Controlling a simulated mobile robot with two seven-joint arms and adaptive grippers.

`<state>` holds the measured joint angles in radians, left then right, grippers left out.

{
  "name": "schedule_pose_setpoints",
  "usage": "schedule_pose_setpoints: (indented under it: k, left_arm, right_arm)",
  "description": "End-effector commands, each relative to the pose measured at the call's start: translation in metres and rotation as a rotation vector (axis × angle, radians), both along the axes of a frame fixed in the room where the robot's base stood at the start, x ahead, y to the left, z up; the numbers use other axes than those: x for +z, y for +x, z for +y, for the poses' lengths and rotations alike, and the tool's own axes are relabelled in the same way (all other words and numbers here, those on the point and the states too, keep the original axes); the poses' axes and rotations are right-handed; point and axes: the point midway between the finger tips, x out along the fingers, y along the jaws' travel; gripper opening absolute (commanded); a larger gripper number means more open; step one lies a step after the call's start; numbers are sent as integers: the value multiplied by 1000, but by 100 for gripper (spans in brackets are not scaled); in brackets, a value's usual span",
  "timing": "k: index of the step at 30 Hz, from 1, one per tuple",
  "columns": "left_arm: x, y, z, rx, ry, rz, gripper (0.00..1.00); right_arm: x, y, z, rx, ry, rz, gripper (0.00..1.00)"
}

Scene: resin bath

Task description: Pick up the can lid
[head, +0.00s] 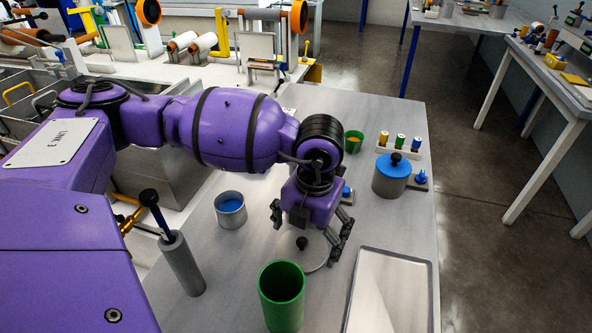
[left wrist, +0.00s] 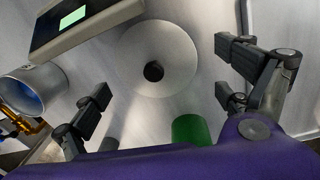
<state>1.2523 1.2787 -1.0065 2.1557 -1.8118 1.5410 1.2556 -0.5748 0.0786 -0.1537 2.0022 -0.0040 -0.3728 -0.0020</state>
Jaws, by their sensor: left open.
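The can lid is a pale grey disc with a black knob. In the head view the lid (head: 320,262) lies on the grey table, partly hidden by my gripper. In the left wrist view the whole lid (left wrist: 177,48) shows, its knob near the picture's middle. My left gripper (head: 308,234) is open and points down above the lid, with nothing between its fingers. In the left wrist view the open fingers (left wrist: 161,82) stand to either side of the knob, apart from it. An open metal can (head: 231,217), blue inside, stands left of the gripper.
A tall green cup (head: 282,297) stands close in front of the lid. A metal tray (head: 392,292) lies to the right. A grey pot with a blue top (head: 390,181) stands behind the tray. A grey cylinder (head: 181,265) stands at left. A device with a lit screen (left wrist: 72,20) is near the lid.

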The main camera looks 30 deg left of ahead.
Motion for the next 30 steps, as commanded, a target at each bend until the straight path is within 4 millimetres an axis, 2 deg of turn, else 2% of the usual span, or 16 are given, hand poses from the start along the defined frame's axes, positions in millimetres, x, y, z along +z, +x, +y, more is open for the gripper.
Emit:
schedule_pose_setpoints:
  k: [3, 6, 15, 30]
  left_arm:
    - [-19, -2, 0, 2, 1, 3, 94]
    - [-30, -2, 1, 2, 0, 3, 94]
    - [-34, -2, 1, 2, 0, 2, 93]
    - [-34, -2, 1, 2, 0, 3, 27]
  right_arm:
    - [4, 3, 0, -1, 1, -9, 40]
    - [5, 6, 0, 0, 1, -15, 40]
    - [7, 15, 2, 4, 3, -29, 40]
    - [6, 10, 2, 1, 4, -20, 40]
